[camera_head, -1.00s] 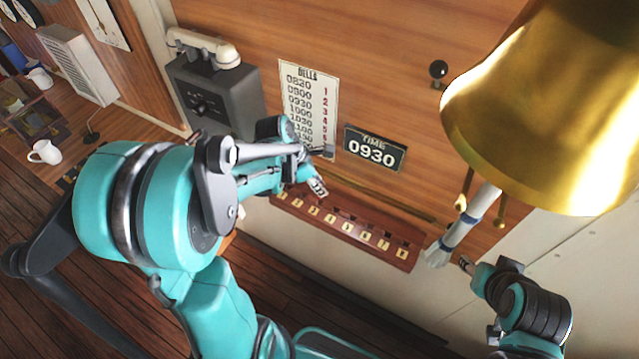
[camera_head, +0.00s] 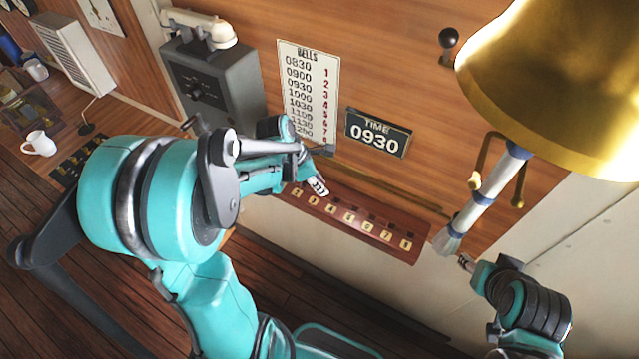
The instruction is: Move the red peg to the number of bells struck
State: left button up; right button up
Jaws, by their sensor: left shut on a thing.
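The peg board (camera_head: 412,253) is a long red-brown strip low on the wall, with a row of pale number tags. My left gripper (camera_head: 318,186) is shut at the upper edge of its left part; its own fingers and arm hide the held thing and part of the row. I cannot see the red peg's body. The brass bell (camera_head: 560,95) hangs at upper right, with a pale rope (camera_head: 485,200) below it. The TIME sign (camera_head: 377,134) reads 0930. The BELLS chart (camera_head: 309,92) pairs 0930 with 3. My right gripper (camera_head: 465,262) is beside the rope's frayed end, jaws too small to read.
A grey telephone box (camera_head: 212,85) with a white handset is on the wall left of the chart. A black round knob (camera_head: 449,38) sticks out near the bell. A white mug (camera_head: 38,143) stands on the left counter. A brown rail runs along the wall above the board.

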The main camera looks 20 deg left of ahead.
pick_arm(q)
jog(key=o, duration=0.9)
jog(key=v, duration=1.2)
